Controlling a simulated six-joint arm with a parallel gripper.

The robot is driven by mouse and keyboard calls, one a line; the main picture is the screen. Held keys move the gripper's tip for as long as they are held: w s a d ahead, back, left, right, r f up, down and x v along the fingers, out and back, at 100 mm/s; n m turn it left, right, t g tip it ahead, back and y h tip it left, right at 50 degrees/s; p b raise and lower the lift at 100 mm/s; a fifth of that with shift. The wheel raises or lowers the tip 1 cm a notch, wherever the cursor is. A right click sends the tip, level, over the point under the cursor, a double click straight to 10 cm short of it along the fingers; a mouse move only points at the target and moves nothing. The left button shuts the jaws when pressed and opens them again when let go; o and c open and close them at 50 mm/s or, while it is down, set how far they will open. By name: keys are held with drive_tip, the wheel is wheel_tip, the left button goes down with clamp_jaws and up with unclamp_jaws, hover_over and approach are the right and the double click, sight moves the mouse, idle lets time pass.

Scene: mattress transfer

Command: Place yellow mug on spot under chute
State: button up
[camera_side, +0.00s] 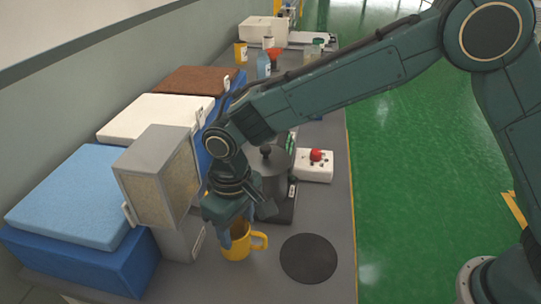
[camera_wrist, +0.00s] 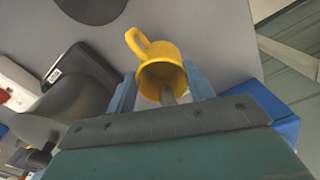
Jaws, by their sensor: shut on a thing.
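The yellow mug (camera_side: 240,246) is near the front of the grey bench, with its handle to the right. My gripper (camera_side: 230,233) reaches down from above and is shut on it. In the wrist view the mug (camera_wrist: 164,52) sits between the two blue fingers (camera_wrist: 161,86), its open mouth toward the camera. The dispenser (camera_side: 157,182), a grey box with a tan grainy window, stands just left of my gripper. I cannot tell whether the mug touches the bench.
A dark round pad (camera_side: 308,259) lies right of the mug, also in the wrist view (camera_wrist: 92,6). A dark grey machine (camera_side: 275,175) and a white box with a red button (camera_side: 315,164) stand behind. Blue, white and brown mattress blocks line the left.

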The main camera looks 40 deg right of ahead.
drive_tip(key=shift+f, duration=1.25)
drive_tip(key=shift+f, duration=0.15)
drive_tip(key=o, duration=1.2)
wheel_tip(320, 180, up, 12)
drive_tip(key=shift+r, duration=0.2)
drive_tip(key=shift+d, duration=0.1)
